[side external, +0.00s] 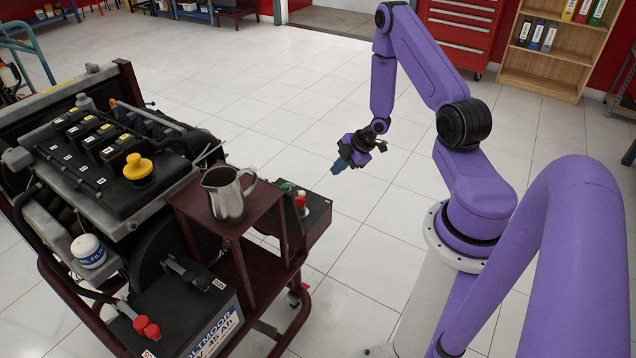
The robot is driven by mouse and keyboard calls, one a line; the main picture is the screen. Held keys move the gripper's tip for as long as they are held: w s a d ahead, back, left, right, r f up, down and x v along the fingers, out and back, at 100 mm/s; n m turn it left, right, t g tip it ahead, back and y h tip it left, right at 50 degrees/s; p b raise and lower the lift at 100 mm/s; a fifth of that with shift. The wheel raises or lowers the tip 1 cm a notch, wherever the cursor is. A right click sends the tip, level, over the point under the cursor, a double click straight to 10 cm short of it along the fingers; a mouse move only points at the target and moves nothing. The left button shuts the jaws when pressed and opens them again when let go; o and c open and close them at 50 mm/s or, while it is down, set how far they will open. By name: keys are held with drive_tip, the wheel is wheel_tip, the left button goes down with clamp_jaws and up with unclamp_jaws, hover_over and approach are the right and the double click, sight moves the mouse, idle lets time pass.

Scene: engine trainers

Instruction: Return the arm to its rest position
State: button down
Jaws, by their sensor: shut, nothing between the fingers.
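My gripper (341,165) is at the end of my purple arm, right of the engine trainer (110,160). It hangs in open air over the tiled floor and points down to the left. Its blue fingers are shut with nothing between them. It is apart from the trainer and from the dark control box (312,222) below and left of it.
A metal jug (228,196) stands on a dark red stand (240,222) at the trainer's right side. The engine has a yellow cap (138,168) and a white oil filter (89,251). A battery (195,312) sits in front. Floor around my gripper is clear.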

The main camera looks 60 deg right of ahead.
drive_tip(key=a+r+g+h, duration=0.2)
drive_tip(key=a+r+g, duration=0.1)
drive_tip(key=a+r, duration=1.55)
drive_tip(key=s+a+r+g, duration=0.1)
drive_tip(key=s+a+r, duration=0.2)
drive_tip(key=s, duration=0.4)
drive_tip(key=s+a+r+g, duration=0.1)
drive_tip(key=s+a+r, duration=0.2)
drive_tip(key=s, duration=0.5)
drive_tip(key=s+a+r, duration=0.3)
drive_tip(key=s+a, duration=0.1)
drive_tip(key=s, duration=0.4)
drive_tip(key=shift+g, duration=0.4)
